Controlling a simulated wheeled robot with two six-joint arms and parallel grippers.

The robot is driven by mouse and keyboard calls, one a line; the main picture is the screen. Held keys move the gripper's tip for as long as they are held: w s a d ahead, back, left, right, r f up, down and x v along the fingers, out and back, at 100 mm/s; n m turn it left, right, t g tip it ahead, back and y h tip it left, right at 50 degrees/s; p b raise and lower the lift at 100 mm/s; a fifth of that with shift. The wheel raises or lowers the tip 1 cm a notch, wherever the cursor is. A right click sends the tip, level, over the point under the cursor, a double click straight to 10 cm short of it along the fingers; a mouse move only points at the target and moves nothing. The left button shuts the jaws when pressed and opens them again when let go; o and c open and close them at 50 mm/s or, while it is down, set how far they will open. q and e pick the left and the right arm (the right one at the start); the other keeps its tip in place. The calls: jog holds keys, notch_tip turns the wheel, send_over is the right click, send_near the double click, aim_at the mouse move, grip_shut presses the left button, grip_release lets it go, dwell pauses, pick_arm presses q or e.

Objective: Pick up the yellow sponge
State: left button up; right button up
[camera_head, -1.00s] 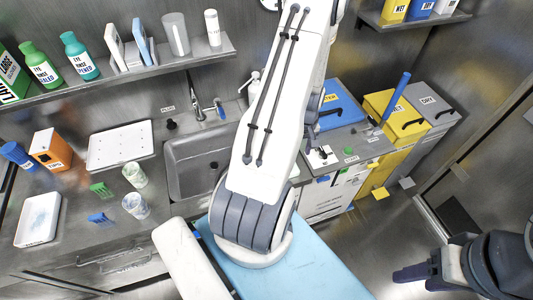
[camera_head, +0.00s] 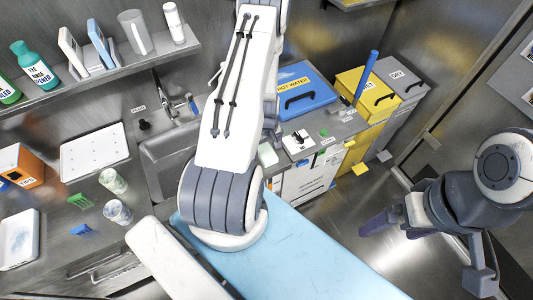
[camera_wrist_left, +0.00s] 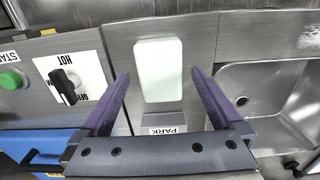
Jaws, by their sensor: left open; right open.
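I see no plainly yellow sponge in either view. A pale greenish-white rectangular block (camera_wrist_left: 159,70) lies on the metal counter behind a PARK label (camera_wrist_left: 166,130) in the left wrist view. It also shows beside the sink in the head view (camera_head: 267,154). My left gripper (camera_wrist_left: 160,76) is open, with its purple fingers on either side of the block in the picture; I cannot tell their height above it. In the head view my left arm hides that gripper. My right gripper (camera_head: 376,222) is open and empty over the floor at the right.
A sink (camera_wrist_left: 265,95) is right of the block in the wrist view. A HOT knob (camera_wrist_left: 65,86) and a green button (camera_wrist_left: 11,80) stand left. A blue HOT WATER lid (camera_head: 305,88) and yellow bin (camera_head: 365,95) are beyond. Cups (camera_head: 113,181) stand on the left counter.

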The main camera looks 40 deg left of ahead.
pick_arm(q)
jog(key=shift+f, duration=0.9)
pick_arm(e)
jog(key=shift+f, duration=0.5)
pick_arm(q)
jog(key=shift+r, duration=0.1)
jog(key=c, duration=1.3)
jog(key=shift+o, duration=0.2)
